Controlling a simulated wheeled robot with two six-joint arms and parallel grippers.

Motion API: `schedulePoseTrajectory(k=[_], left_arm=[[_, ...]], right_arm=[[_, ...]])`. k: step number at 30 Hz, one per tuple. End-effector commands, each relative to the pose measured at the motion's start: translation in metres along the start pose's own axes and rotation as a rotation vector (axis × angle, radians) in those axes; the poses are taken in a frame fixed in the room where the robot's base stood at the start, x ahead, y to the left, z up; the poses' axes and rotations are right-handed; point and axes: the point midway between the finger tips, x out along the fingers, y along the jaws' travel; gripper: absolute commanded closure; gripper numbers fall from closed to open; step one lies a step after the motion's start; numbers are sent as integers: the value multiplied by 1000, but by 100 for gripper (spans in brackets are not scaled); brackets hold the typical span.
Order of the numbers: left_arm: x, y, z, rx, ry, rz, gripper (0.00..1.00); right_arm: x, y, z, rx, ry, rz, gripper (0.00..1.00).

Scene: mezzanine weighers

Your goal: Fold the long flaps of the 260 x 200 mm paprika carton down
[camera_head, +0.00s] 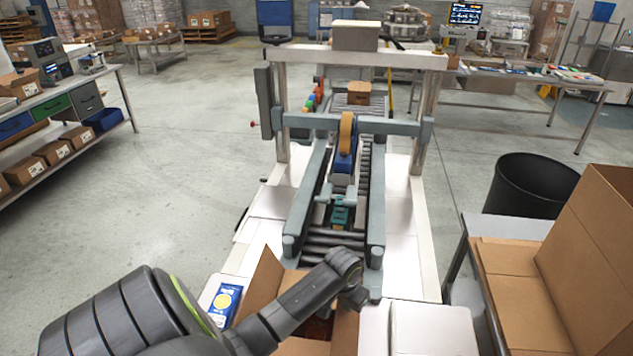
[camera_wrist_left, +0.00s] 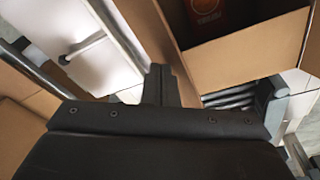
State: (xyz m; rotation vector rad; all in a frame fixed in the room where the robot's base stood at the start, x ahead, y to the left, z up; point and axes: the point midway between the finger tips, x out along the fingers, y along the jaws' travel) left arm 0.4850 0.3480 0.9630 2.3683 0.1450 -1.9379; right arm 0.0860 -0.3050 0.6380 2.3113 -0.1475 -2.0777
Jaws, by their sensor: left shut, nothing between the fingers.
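The brown paprika carton (camera_head: 345,329) stands at the bottom middle of the head view, before the roller conveyor. Its top is open. One flap (camera_head: 261,284) stands up on its left side. My left arm crosses over the carton and hides much of it. My left gripper (camera_head: 353,297) is shut and empty over the carton's far right part. In the left wrist view the shut fingers (camera_wrist_left: 163,82) are close to a cardboard flap (camera_wrist_left: 152,32); I cannot tell if they touch. A dark red item (camera_wrist_left: 205,12) shows inside the carton. My right gripper is out of view.
The carton sealer (camera_head: 346,130) with its rollers stands straight ahead, another carton (camera_head: 359,93) beyond it. A blue packet (camera_head: 225,298) lies left of the carton. A large open carton (camera_head: 590,250) and a black bin (camera_head: 537,185) are at right. Floor at left is clear.

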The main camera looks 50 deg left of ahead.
Motion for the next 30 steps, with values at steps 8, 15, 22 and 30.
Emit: schedulePoseTrajectory(k=[8, 15, 22, 30], left_arm=[[4, -16, 11, 1, 1, -1, 100], [5, -16, 11, 0, 0, -1, 100], [18, -30, 22, -1, -2, -2, 100], [29, -41, 30, 0, 1, -2, 100]], right_arm=[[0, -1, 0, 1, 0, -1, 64], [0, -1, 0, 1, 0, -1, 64], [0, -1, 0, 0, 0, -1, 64], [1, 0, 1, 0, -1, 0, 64]])
